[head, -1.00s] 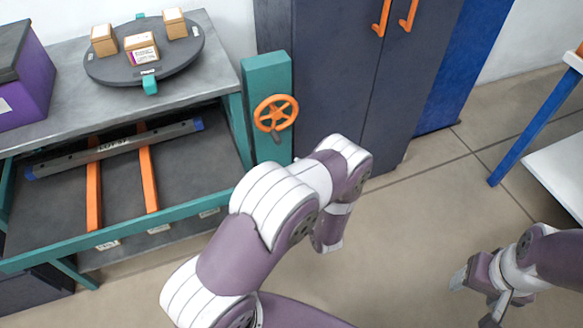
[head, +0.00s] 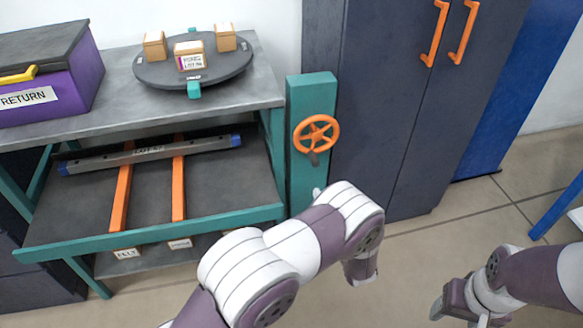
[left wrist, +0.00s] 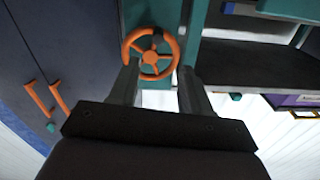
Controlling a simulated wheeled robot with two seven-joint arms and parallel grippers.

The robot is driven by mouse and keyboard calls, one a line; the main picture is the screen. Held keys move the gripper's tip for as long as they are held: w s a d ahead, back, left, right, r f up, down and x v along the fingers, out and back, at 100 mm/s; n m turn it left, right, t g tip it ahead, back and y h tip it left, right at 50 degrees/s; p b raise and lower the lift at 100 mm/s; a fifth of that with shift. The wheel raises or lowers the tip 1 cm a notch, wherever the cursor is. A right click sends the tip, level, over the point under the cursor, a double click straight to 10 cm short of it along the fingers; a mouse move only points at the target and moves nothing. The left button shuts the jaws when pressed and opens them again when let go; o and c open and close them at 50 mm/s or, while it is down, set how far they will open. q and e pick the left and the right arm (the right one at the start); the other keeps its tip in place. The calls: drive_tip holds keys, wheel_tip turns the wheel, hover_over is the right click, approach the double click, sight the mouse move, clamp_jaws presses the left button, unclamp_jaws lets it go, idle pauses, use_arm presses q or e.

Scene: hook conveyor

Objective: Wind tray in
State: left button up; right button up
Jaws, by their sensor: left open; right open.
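The tray (head: 222,188) is a dark sheet with a teal front rim, standing out from under the grey bench. An orange handwheel (head: 316,131) with a dark knob at its bottom sits on a teal post (head: 312,90) right of the tray. It also shows in the left wrist view (left wrist: 151,54). My left gripper (left wrist: 160,82) is open and empty, its fingers pointing toward the wheel, apart from it as far as I can tell. In the head view my left arm hides most of that gripper. My right gripper (head: 455,312) is open and empty at the lower right.
A grey bar (head: 150,154) with blue ends lies across two orange strips (head: 121,198) on the tray. A round turntable (head: 160,73) with three small boxes and a purple return bin (head: 75,85) stand on the bench. A dark cabinet (head: 390,110) with orange handles stands right of the post.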

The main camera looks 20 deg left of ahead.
sight(316, 165)
use_arm(q)
drive_tip(key=w+a, duration=0.2)
drive_tip(key=w, duration=0.1)
drive_tip(key=w+a+n+b, duration=0.1)
drive_tip(key=w+a, duration=0.1)
drive_tip(key=w, duration=0.2)
drive_tip(key=w+a+n+b, duration=0.1)
drive_tip(key=w+a, duration=0.1)
drive_tip(key=w, duration=0.1)
drive_tip(key=shift+w+a, duration=0.35)
drive_tip(key=shift+a, duration=0.05)
drive_tip(key=shift+c, duration=0.3)
clamp_jaws()
